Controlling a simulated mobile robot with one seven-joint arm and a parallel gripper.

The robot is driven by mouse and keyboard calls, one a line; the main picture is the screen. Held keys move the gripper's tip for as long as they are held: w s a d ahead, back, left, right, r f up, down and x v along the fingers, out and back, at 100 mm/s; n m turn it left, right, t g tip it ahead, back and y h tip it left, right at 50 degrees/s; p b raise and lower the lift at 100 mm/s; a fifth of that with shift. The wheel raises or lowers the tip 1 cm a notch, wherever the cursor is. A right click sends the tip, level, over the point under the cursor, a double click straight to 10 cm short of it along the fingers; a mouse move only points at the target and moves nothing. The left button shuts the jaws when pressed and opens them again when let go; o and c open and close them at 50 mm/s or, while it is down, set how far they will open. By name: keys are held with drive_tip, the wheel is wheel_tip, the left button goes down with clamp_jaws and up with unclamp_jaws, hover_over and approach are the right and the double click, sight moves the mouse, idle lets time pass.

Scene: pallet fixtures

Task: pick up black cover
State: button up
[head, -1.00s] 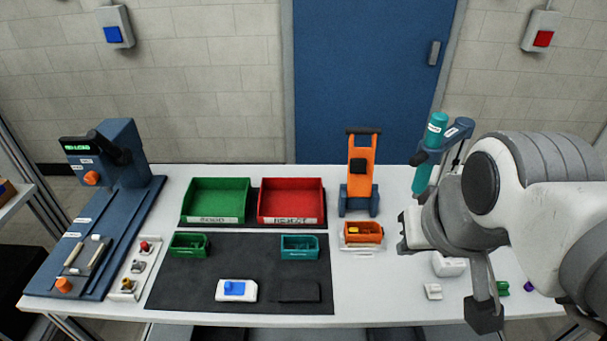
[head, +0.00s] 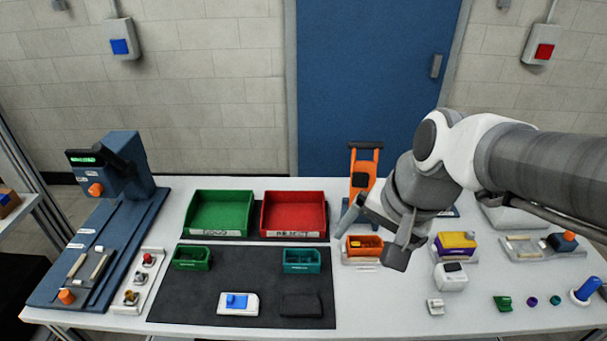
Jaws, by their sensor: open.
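The black cover (head: 301,305) is a flat dark piece lying on the dark mat (head: 195,299), near its front right. It is hard to make out against the mat. To its left is a white base with a blue block (head: 238,303). My gripper (head: 369,246) is open, with its fingers spread, above the table to the right of and behind the cover. It is apart from the cover, and nothing shows between its fingers.
Green (head: 191,257) and teal (head: 301,260) small bins stand at the mat's back. An orange bin (head: 363,246) is near my gripper. Larger green (head: 219,211) and red (head: 293,214) bins stand behind. A blue press (head: 122,165) is at left. Small parts lie at right.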

drive_tip(key=shift+o, duration=0.2)
drive_tip(key=w+a+f+m+g+p, duration=0.1)
drive_tip(key=w+a+f+m+g, duration=0.1)
drive_tip(key=w+a+f+m, duration=0.3)
drive_tip(key=shift+w+f+m+y, duration=0.15)
drive_tip(key=shift+f+m+y, duration=0.15)
drive_tip(key=shift+f+m, duration=0.2)
drive_tip(key=m+g+h, duration=0.1)
drive_tip(key=m, duration=0.6)
hover_over(301, 305)
wheel_tip(301, 305, down, 21)
drive_tip(key=shift+w+f+b, duration=0.1)
drive_tip(key=shift+b, duration=0.2)
drive_tip(key=f, duration=0.4)
drive_tip(key=shift+d+f+b, duration=0.2)
drive_tip(key=shift+d+b, duration=0.05)
drive_tip(key=shift+b, duration=0.05)
drive_tip(key=shift+a+f, duration=0.1)
drive_tip(key=shift+f, duration=0.3)
drive_tip(key=c, duration=1.4)
